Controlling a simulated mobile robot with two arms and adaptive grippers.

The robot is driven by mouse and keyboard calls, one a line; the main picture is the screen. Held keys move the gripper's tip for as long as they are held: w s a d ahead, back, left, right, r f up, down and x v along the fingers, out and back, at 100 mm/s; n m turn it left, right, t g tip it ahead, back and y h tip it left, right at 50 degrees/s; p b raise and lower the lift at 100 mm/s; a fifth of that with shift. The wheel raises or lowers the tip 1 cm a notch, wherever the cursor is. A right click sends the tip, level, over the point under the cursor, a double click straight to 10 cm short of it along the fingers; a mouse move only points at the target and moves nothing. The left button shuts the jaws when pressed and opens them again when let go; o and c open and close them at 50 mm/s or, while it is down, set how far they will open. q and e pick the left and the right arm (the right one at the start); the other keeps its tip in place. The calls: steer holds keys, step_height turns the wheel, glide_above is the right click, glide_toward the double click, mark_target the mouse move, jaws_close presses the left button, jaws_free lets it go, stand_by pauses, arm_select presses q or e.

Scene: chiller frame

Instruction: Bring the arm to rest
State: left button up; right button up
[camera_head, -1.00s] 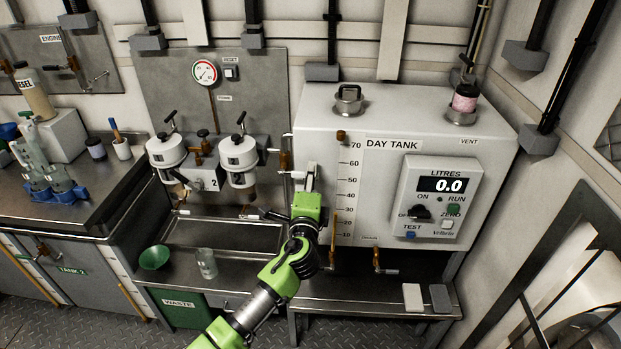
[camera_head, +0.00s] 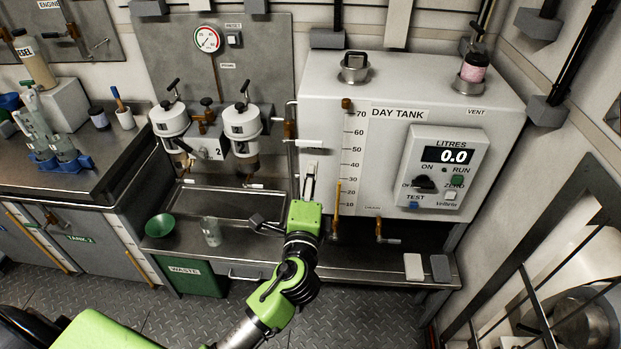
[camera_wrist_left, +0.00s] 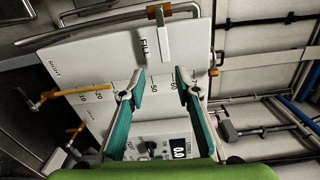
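My left arm reaches up from the bottom middle of the head view. Its green left gripper (camera_head: 309,178) stands in front of the left part of the white day tank (camera_head: 385,85). In the left wrist view the two fingers of this gripper (camera_wrist_left: 155,86) are apart, with nothing between them. Beyond the fingers are the tank's face, the FILL lever (camera_wrist_left: 160,30) and the digital display (camera_wrist_left: 180,150). The gripper looks clear of the lever. My right gripper is not in view.
A green funnel (camera_head: 159,226) and a glass beaker (camera_head: 211,231) stand on the bench at left. Two small blocks (camera_head: 413,266) lie at the bench's right. The patterned floor (camera_head: 350,310) in front is open.

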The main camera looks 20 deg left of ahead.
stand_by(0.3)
arm_select(q)
steer(key=s+f+n+g+h, duration=0.1)
steer(key=s+f+g, duration=0.15)
steer(key=f, duration=0.95)
steer(key=s+f+n+g+h, duration=0.1)
steer(key=f+g+h, duration=0.15)
steer(key=f, duration=1.05)
steer(key=s+f+n+g, duration=0.1)
steer(key=s+f+g, duration=0.1)
steer(key=s+f, duration=0.45)
steer(key=s+f+n+g, duration=0.15)
steer(key=s+f, duration=0.25)
steer(key=f, duration=0.6)
steer(key=s+f+n+g, duration=0.2)
steer(key=s+f, duration=0.4)
steer(key=s, duration=0.6)
steer(key=s+a+f+n+g+h, duration=0.1)
steer(key=s+f+n+g, duration=0.2)
steer(key=s+f, duration=0.4)
steer(key=s+a+f+n+g, duration=0.1)
steer(key=s+f+n+g, duration=0.2)
steer(key=s, duration=1.4)
step_height(320, 180, down, 3)
steer(key=shift+s+f+n, duration=0.15)
steer(key=shift+s+n, duration=0.1)
steer(key=shift+n, duration=0.2)
steer(key=shift+s+a+h, duration=0.1)
steer(key=shift+h, duration=0.15)
